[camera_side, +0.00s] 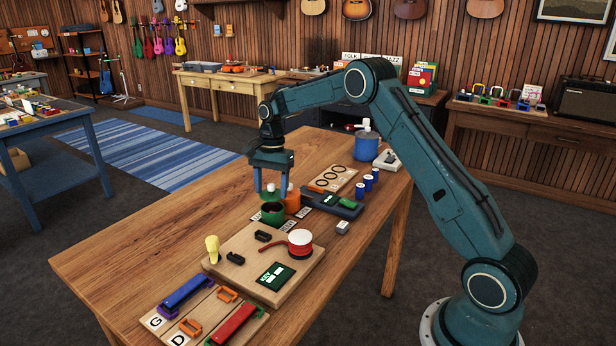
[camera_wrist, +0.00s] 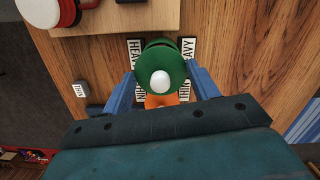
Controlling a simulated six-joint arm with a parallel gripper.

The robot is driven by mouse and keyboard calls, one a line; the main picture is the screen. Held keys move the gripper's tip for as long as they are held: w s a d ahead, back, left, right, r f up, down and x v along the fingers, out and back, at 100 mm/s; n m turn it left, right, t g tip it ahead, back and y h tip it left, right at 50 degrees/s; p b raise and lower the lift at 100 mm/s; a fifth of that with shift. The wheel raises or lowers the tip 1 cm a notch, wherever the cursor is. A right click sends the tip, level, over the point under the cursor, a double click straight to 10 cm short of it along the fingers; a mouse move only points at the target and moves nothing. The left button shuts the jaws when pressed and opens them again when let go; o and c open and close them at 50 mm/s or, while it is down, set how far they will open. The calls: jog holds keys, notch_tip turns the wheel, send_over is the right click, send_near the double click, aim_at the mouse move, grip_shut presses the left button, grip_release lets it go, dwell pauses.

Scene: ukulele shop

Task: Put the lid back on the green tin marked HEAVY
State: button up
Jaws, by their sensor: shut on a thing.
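The green tin (camera_side: 272,216) stands open on the wooden table in the side view, its dark inside showing. My gripper (camera_side: 271,188) is shut on the green lid (camera_side: 270,196), which has a white knob. It holds the lid just above the tin. In the wrist view, the lid (camera_wrist: 152,65) lies between my two blue fingers and hides most of the tin. HEAVY labels (camera_wrist: 188,48) show on both sides there. I cannot tell whether the lid touches the rim.
An orange container (camera_side: 292,201) stands close behind the tin, with THIN labels near it. A wooden board (camera_side: 228,262) with a red spool (camera_side: 300,243) lies in front. A dark tray (camera_side: 345,209) and blue cylinders (camera_side: 367,184) are to the right. The table's left side is clear.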

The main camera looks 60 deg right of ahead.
jog(key=shift+f, duration=1.4)
jog(key=shift+f, duration=0.2)
dwell(1.2)
jog(key=o, duration=1.4)
jog(key=shift+c, duration=0.2)
jog(key=shift+r, duration=0.15)
jog(key=shift+r, duration=3.35)
